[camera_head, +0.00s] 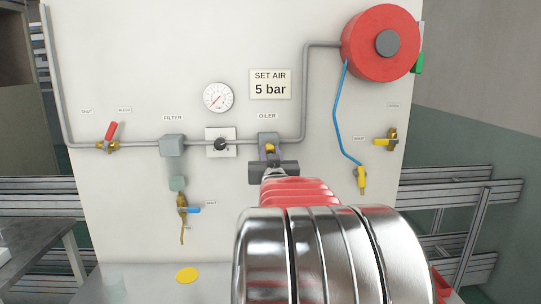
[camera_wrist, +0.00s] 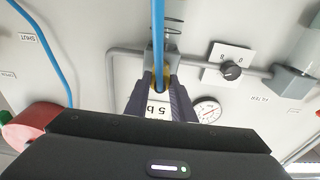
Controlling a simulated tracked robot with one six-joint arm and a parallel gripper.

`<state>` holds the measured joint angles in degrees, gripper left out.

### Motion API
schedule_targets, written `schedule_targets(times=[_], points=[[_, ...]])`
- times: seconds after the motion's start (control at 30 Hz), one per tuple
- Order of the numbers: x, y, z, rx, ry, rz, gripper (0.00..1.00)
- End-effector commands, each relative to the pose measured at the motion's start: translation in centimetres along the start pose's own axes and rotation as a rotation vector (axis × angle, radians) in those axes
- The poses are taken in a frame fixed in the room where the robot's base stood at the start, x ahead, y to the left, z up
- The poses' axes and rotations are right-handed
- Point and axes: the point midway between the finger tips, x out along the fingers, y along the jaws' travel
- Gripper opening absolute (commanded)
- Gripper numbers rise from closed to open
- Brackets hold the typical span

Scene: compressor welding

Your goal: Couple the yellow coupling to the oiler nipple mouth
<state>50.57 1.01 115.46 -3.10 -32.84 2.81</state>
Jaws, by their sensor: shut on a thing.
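The oiler (camera_head: 268,137) is a grey block on the pipe under the OILER label. My gripper (camera_head: 270,153) is right in front of it in the head view. Its dark fingers (camera_wrist: 161,98) are shut on the yellow coupling (camera_head: 270,148), of which only a small bit of yellow shows between them. In the wrist view a blue hose (camera_wrist: 158,40) runs from the top edge to between the fingers, in front of the grey oiler body. The nipple mouth is hidden behind the fingers and hose. I cannot tell whether the coupling touches it.
A red hose reel (camera_head: 367,60) hangs at the upper right; its blue hose (camera_head: 336,115) leads down to another yellow fitting (camera_head: 361,178). The regulator (camera_head: 220,142), filter (camera_head: 173,146) and gauge (camera_head: 218,97) sit left of the oiler. A yellow disc (camera_head: 187,275) lies below the panel.

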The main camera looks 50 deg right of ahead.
Motion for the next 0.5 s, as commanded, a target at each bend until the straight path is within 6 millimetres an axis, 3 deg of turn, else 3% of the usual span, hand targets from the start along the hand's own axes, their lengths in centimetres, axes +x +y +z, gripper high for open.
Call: schedule_targets(times=[0.37, 0.4, 0.5], points=[[0.11, -0.07, -0.01, -0.001, 0.001, -0.001, 0.0], [0.12, -0.07, -0.01, -0.001, 0.001, -0.001, 0.23], [0.11, -0.06, 0.0, -0.001, 0.001, -0.001, 0.3]])
